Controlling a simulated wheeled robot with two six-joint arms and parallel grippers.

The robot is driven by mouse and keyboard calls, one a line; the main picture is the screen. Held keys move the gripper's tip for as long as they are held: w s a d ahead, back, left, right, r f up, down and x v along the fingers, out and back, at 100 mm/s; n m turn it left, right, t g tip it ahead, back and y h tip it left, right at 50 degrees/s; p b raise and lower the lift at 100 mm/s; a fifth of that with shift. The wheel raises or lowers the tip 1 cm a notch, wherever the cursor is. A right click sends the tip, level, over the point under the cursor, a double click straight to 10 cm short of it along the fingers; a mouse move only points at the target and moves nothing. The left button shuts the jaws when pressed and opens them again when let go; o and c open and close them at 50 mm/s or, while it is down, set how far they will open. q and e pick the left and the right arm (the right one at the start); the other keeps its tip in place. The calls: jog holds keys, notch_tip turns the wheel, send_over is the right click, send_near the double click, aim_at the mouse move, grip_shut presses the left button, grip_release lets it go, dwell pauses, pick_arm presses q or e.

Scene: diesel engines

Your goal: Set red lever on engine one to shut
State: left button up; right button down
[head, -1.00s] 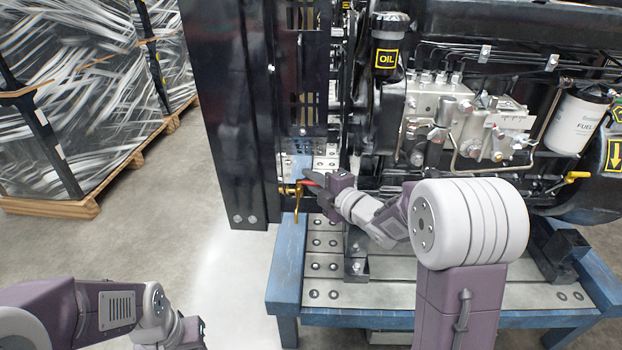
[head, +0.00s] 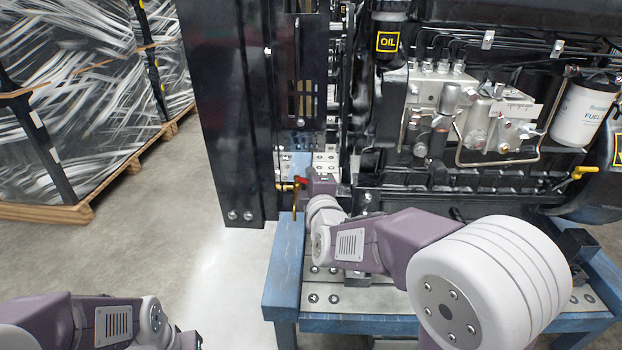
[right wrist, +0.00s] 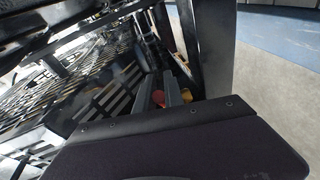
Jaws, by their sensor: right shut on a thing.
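The red lever (head: 300,181) sits on a small brass valve (head: 287,187) low beside the black radiator frame, at the left end of the engine (head: 440,190). My right gripper (head: 307,182) is at the lever, its fingers mostly hidden behind my wrist in the head view. In the right wrist view the red lever (right wrist: 158,97) shows between the two grey fingers (right wrist: 165,92), which are shut on it. A brass pipe hangs down below the valve. My left arm is at the lower left of the head view; its gripper's fingers are out of the frame.
The engine stands on a blue-edged bench (head: 283,270) with a perforated metal top. A yellow-handled valve (head: 583,172) is at the right, below the white fuel filter (head: 583,112). Wrapped pallets (head: 70,100) stand at the left, with open floor between.

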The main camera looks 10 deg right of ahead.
pick_arm(q)
jog(key=shift+f+b, duration=1.35)
jog(key=shift+b, duration=0.4)
pick_arm(e)
jog(key=shift+s+a+f+m+g+h, duration=0.1)
jog(key=shift+s+m+g+h, duration=0.1)
jog(key=shift+m+h, duration=0.55)
jog(key=shift+s+a+r+m+g+h, duration=0.15)
jog(key=shift+m+h, duration=0.3)
jog(key=shift+h, duration=0.45)
jog(key=shift+s+f+m+g+h, duration=0.15)
jog(key=shift+m+g+h, duration=0.1)
jog(key=shift+m+h, duration=0.5)
jog(key=c, duration=1.5)
grip_release()
jog(key=shift+o, duration=0.2)
pick_arm(q)
jog(key=shift+r, duration=0.1)
